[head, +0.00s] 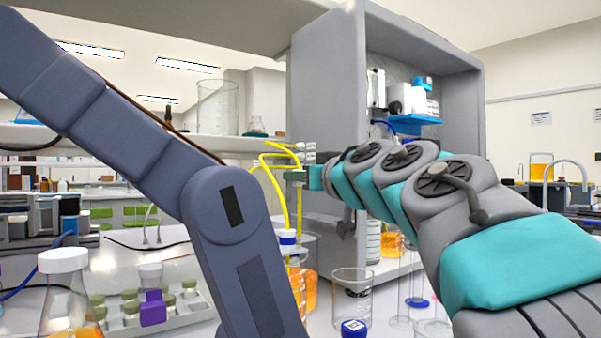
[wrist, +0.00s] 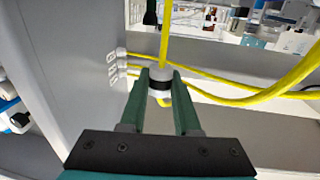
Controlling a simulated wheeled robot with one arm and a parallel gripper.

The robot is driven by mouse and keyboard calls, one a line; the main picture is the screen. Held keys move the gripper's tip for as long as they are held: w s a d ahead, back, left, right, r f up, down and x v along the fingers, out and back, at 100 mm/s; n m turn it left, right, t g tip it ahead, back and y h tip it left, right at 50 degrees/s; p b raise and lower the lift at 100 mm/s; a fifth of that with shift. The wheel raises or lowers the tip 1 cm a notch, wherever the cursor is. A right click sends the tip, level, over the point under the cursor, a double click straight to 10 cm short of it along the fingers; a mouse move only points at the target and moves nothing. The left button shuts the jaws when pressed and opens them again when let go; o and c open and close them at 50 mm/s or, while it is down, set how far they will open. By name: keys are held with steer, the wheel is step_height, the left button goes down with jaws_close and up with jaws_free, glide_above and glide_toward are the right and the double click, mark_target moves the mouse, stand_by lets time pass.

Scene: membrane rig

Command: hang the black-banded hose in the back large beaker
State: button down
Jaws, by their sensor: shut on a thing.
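My gripper (wrist: 162,92) is shut on the white end fitting of the black-banded hose (wrist: 160,82); the black band shows between the fingers. Its yellow tube runs up out of the wrist view, and a short yellow tip shows below the fitting. In the head view my gripper (head: 300,175) is raised beside the grey cabinet, above the bench glassware. A clear, empty-looking beaker (head: 352,290) stands on the bench below it. Another glass vessel (head: 313,250) is farther left, partly hidden by my arm and a blue-capped bottle. I cannot tell which is the back large beaker.
Other yellow hoses (wrist: 225,82) run from white ports on the grey cabinet (head: 330,80). A rack of vials (head: 165,305) and a white-capped bottle (head: 65,262) stand at left. A blue-capped vial (head: 354,328) is in front. A tall beaker (head: 217,108) stands on the upper shelf.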

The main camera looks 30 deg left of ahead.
mark_target(300, 226)
steer(key=shift+f, duration=4.9)
steer(key=c, duration=0.6)
jaws_free()
steer(key=shift+o, duration=0.2)
